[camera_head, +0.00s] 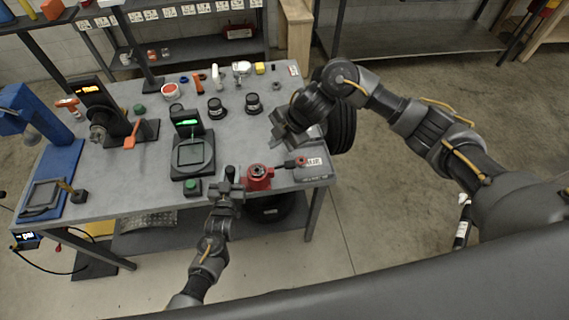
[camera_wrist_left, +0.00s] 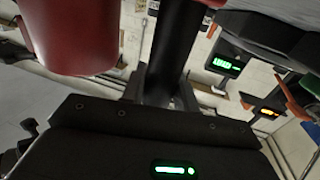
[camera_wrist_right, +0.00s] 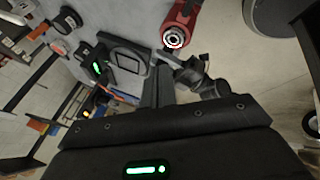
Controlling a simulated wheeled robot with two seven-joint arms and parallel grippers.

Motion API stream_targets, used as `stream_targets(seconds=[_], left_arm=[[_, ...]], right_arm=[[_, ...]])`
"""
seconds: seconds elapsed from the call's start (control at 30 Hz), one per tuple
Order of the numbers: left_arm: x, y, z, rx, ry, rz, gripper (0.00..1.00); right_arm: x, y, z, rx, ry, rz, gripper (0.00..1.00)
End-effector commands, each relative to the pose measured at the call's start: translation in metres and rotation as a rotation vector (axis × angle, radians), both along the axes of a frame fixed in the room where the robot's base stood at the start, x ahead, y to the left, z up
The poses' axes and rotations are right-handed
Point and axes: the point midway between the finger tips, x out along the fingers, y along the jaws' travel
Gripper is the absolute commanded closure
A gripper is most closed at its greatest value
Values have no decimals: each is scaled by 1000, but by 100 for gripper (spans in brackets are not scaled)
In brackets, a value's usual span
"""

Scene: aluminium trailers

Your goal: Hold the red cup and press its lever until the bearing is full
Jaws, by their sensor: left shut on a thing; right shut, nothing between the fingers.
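The red cup (camera_head: 258,177) stands at the table's front edge with a dark ring in its top; I cannot tell how full the bearing is. Its lever (camera_head: 291,164) sticks out to the right. My right gripper (camera_head: 280,138) is shut and empty, above the table behind the cup and lever, apart from both. In the right wrist view, the cup (camera_wrist_right: 178,28) is just beyond my right fingertips (camera_wrist_right: 160,82).
A device with a green display (camera_head: 188,122) and a green button (camera_head: 192,187) stand left of the cup. Black round parts (camera_head: 253,103) and small tools lie behind. A blue press (camera_head: 45,140) is at far left. The table (camera_head: 235,145) is bare between device and right gripper.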

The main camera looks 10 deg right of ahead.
Motion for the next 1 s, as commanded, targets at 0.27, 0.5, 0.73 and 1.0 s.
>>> stream_targets(seconds=[0.27, 0.5, 0.73, 1.0], left_arm=[[0, -1, 0, 0, 1, -1, 99], [-1, -1, 0, 0, 1, -1, 99], [-1, -1, 0, -1, 1, -1, 99], [-1, -1, 0, -1, 1, -2, 99]], right_arm=[[1, -1, 2, -4, -7, 6, 100], [0, -3, -4, -5, -5, 4, 100], [0, -11, -31, -5, -2, 1, 100], [-1, -20, -64, -3, -3, 2, 100]])
